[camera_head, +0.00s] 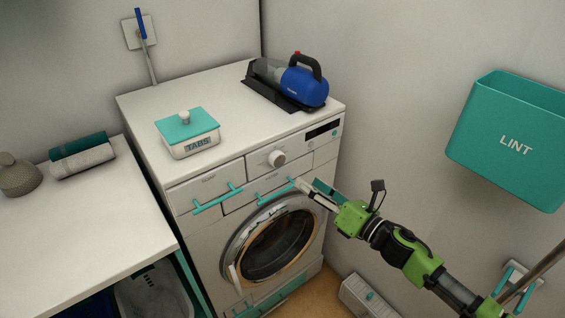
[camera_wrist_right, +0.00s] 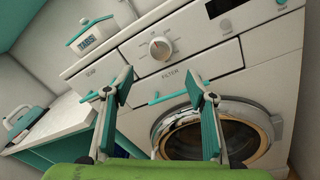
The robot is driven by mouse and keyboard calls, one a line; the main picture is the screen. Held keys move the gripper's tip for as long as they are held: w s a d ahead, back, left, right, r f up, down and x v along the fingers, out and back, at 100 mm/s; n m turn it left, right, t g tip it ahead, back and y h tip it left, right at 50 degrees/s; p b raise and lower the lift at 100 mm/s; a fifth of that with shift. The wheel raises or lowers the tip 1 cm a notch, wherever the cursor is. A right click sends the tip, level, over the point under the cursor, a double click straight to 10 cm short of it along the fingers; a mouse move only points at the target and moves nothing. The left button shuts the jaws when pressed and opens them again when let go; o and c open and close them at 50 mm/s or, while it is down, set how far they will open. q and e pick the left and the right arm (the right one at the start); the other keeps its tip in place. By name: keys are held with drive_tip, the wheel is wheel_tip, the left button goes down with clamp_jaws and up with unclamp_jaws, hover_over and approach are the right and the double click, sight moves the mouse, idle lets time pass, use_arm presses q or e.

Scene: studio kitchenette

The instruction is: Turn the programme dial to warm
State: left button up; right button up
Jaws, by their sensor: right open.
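The programme dial (camera_head: 277,158) is a round pale knob on the washing machine's (camera_head: 215,185) front panel, left of the dark display (camera_head: 322,129). The dial also shows in the right wrist view (camera_wrist_right: 161,48), upper middle, with small marks around it too fine to read. My right gripper (camera_head: 309,189) is in front of the machine, below and right of the dial and apart from it. In the right wrist view my right gripper (camera_wrist_right: 160,88) has its two fingers spread with nothing between them, and the dial lies beyond and above the gap. My left gripper does not show.
A tabs box (camera_head: 190,136) and a blue handheld vacuum (camera_head: 302,86) stand on the machine. Turquoise handles (camera_head: 218,198) stick out from the drawers below the dial. The round door (camera_head: 272,245) is lower. A lint bin (camera_head: 510,140) hangs on the right wall.

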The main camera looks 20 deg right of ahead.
sight(280, 162)
drive_tip(key=p+x, duration=0.2)
drive_tip(key=x, duration=0.8)
drive_tip(key=shift+w+a, duration=0.15)
drive_tip(key=shift+w, duration=0.15)
drive_tip(key=shift+w+a+f+p, duration=0.1)
drive_tip(key=shift+w+a+p, duration=0.2)
drive_tip(key=shift+w, duration=0.15)
drive_tip(key=c, duration=1.1)
